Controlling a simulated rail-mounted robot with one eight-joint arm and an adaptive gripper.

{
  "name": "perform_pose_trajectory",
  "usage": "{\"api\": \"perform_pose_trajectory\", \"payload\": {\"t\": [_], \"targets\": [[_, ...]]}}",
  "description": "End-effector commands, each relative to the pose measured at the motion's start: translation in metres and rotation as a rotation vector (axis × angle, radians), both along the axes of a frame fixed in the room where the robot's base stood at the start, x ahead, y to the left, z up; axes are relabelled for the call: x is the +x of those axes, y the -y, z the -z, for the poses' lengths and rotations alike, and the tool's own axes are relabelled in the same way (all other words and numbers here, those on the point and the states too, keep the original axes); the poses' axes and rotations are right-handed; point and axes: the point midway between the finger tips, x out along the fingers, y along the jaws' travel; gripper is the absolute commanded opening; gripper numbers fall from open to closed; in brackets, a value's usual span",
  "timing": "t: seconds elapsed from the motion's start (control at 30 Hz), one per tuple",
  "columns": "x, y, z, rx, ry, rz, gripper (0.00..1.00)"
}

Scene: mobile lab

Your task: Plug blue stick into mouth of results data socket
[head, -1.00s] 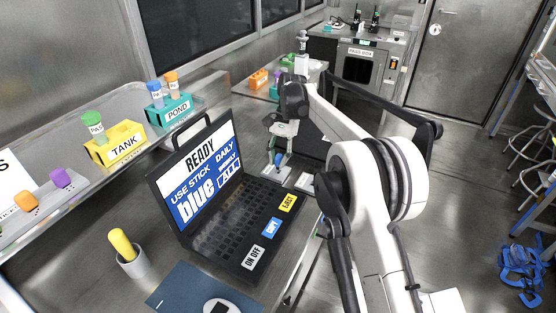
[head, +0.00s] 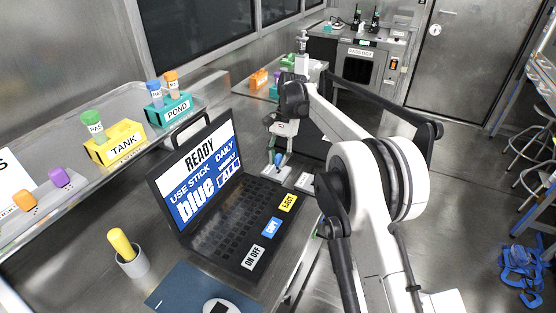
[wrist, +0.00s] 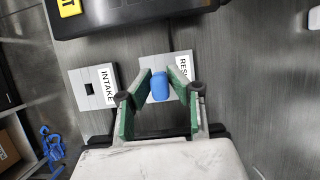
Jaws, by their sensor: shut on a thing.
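My gripper (wrist: 162,88) is shut on the blue stick (wrist: 159,86), which shows as a rounded blue end between the green finger pads. The results data socket (wrist: 181,62) is a grey plate with a partly covered "RES..." label, right behind the stick in the wrist view. Its mouth is hidden by the stick and fingers, so I cannot tell whether the stick is in it or just above it. In the head view the blue stick (head: 277,159) stands roughly upright over the far plate beside the laptop.
The intake plate (wrist: 92,87), with a dark square opening, lies left of the results plate. The laptop (head: 225,210) reads "READY, USE STICK blue". A grey cup with a yellow stick (head: 122,245) stands in front. The shelf (head: 60,215) holds the TANK and POND racks.

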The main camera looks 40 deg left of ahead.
Motion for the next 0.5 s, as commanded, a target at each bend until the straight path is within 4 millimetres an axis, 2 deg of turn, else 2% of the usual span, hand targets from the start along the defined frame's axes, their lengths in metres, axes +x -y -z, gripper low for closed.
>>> {"api": "perform_pose_trajectory", "payload": {"t": [0.5], "targets": [[0.0000, 0.0000, 0.0049, 0.000, 0.000, 0.000, 0.00]]}}
